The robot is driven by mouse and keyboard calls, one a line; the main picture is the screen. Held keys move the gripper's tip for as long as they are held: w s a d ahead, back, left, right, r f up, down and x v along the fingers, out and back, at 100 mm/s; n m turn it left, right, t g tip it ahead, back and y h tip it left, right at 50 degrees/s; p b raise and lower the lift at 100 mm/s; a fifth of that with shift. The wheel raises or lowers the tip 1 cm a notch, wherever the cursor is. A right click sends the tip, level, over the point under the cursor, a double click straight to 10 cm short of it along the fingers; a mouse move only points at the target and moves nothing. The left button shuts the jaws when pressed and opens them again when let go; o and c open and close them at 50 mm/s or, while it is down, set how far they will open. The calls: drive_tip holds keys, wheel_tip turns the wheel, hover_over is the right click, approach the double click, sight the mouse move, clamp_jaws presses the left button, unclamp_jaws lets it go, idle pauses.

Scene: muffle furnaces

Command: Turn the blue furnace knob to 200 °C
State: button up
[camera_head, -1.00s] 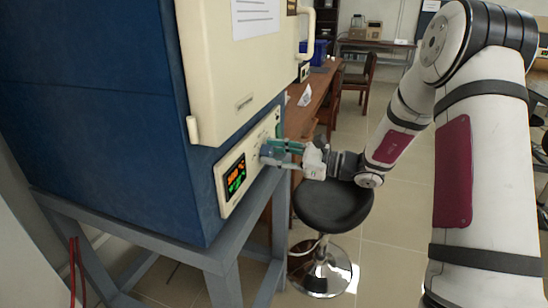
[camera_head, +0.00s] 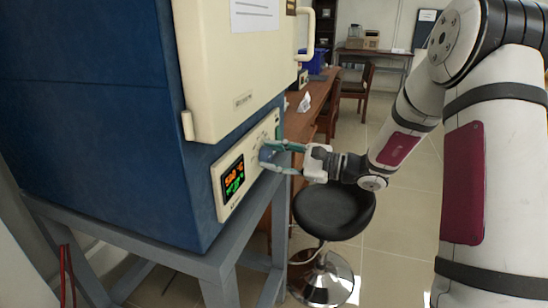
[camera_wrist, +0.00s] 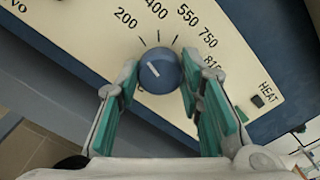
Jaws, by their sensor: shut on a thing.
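The blue knob (camera_wrist: 166,81) sits on the cream control panel between my fingers, with a short white mark on its upper left part. The printed scale runs from 200 at the upper left through 400, 550 and 750 to a partly hidden number at the right. The white mark slants toward the upper left, roughly to the 200 side. My gripper (camera_wrist: 158,80) is closed around the knob, one green-padded finger on each side. In the head view my gripper (camera_head: 268,157) reaches the panel from the right, and its fingers partly hide the knob.
The blue and cream furnace (camera_head: 95,120) stands on a grey metal frame (camera_head: 190,262). Its lit display (camera_head: 233,178) is left of my gripper. A black stool (camera_head: 335,212) stands below my wrist. A wooden desk (camera_head: 312,100) lies behind.

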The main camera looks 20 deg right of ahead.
drive_tip(key=o, duration=1.2)
drive_tip(key=shift+c, duration=0.2)
drive_tip(key=v, duration=1.2)
